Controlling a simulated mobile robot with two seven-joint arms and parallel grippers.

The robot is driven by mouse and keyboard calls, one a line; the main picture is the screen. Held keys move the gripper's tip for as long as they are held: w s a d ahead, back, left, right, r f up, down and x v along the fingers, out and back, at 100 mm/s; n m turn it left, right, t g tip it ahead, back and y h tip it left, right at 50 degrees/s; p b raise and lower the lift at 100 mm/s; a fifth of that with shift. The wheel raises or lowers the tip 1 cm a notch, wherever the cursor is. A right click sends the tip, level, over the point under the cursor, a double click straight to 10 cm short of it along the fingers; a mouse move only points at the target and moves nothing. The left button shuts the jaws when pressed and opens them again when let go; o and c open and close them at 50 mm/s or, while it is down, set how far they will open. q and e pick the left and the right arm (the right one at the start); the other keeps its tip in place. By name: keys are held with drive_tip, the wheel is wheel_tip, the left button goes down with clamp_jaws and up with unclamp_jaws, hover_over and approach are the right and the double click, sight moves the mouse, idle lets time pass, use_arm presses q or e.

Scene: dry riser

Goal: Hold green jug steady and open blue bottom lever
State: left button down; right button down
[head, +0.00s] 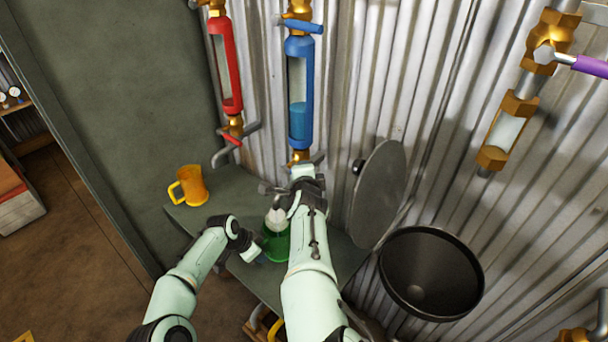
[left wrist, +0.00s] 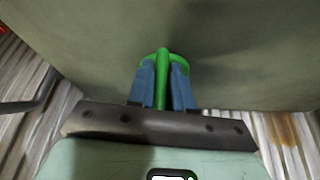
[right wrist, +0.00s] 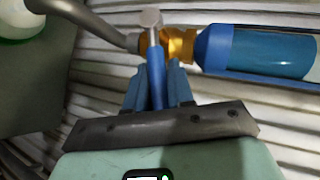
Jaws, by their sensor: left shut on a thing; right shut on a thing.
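The green jug (head: 275,246) stands on the dark shelf below the blue sight-glass cylinder (head: 299,47), partly hidden by my right arm. My left gripper (head: 258,256) is at the jug's left side. In the left wrist view its blue fingers (left wrist: 163,85) are shut on the jug's green handle (left wrist: 162,60). My right gripper (head: 304,172) is under the cylinder. In the right wrist view its fingers (right wrist: 155,88) are shut on the blue bottom lever (right wrist: 155,70), beside the brass valve (right wrist: 180,46) and grey spout (right wrist: 98,27). The jug's edge (right wrist: 17,32) shows at upper left there.
An orange mug (head: 191,186) stands on the shelf (head: 235,190) at left, below a red cylinder (head: 226,65). A dark round bin (head: 430,273) and its raised grey lid (head: 378,195) are at right. Corrugated metal wall stands behind.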

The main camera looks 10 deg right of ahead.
use_arm(q)
drive_tip(key=shift+d, duration=0.1)
use_arm(e)
drive_tip(key=shift+w+a+r+n+g+h, duration=0.15)
drive_tip(key=shift+w+r+n+g+h, duration=0.1)
drive_tip(key=shift+r+n+g, duration=0.3)
drive_tip(key=shift+w+a+r+n+g+h, duration=0.2)
drive_tip(key=shift+r+n+g+h, duration=0.1)
drive_tip(key=shift+g, duration=0.35)
drive_tip(key=shift+w+a+r+n+g+h, duration=0.15)
drive_tip(key=shift+r+n+g+h, duration=0.1)
drive_tip(key=shift+r+n+g, duration=0.25)
use_arm(q)
drive_tip(key=shift+w, duration=0.1)
use_arm(e)
drive_tip(key=shift+f+g, duration=0.1)
drive_tip(key=shift+g, duration=0.2)
drive_tip(key=c, duration=1.1)
unclamp_jaws()
use_arm(q)
drive_tip(key=shift+f, duration=0.1)
